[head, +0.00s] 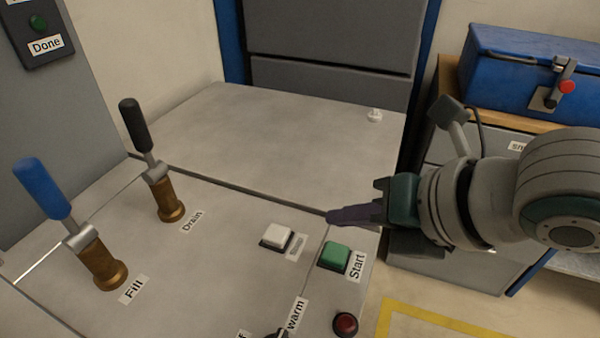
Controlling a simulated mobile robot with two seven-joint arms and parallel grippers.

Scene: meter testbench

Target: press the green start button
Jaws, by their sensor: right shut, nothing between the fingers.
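The green start button (335,256) is a square button on the grey bench top, with a "Start" label (356,265) to its right. My right gripper (332,216) comes in from the right, shut and empty. Its fingertips show just beyond the green button in the picture, apart from it; their height above the bench is hard to tell. My left gripper is not in view.
A white button (277,236) sits left of the green one, and a red knob (345,324) is nearer. The blue-handled Fill valve (44,190) and black-handled Drain valve (135,124) stand at the left. A blue toolbox (510,70) is at the back right.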

